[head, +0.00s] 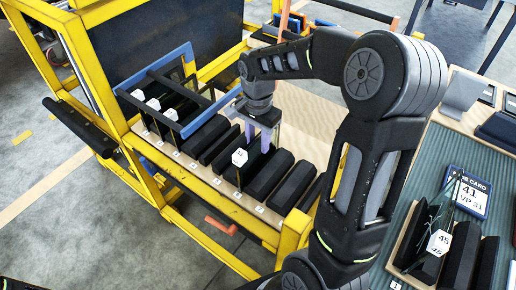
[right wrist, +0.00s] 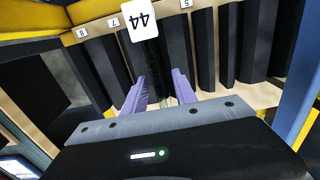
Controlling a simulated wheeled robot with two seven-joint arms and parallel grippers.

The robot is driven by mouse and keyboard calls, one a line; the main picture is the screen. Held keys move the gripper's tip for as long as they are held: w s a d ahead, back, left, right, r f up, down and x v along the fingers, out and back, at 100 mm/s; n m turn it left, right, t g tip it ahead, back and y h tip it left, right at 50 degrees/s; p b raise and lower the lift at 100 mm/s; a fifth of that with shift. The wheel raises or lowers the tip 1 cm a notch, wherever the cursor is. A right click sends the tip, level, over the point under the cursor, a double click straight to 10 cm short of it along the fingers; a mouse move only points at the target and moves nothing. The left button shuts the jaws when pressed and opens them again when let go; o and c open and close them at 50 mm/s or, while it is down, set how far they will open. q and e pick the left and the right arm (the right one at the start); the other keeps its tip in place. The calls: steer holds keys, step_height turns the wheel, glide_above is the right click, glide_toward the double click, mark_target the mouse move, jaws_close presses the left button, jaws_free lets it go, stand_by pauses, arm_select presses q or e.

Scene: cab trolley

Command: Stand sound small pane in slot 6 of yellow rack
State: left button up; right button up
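A small dark pane with a white tag (head: 239,157) stands between black blocks of the yellow rack (head: 292,233). My right gripper (head: 258,138) is over the rack just behind the tag, pointing down. In the right wrist view its purple fingers (right wrist: 160,82) are apart, one on each side of the pane's dark strip, with gaps showing. The pane's lower edge is hidden. My left gripper is not in view.
Several tagged panes stand at the rack's left end near a blue frame (head: 187,130). On the right bench, a wooden tray (head: 401,240) holds black blocks and glass with a tag 45 (head: 438,242).

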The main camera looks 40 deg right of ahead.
mark_target(258, 136)
steer(key=shift+r, duration=1.55)
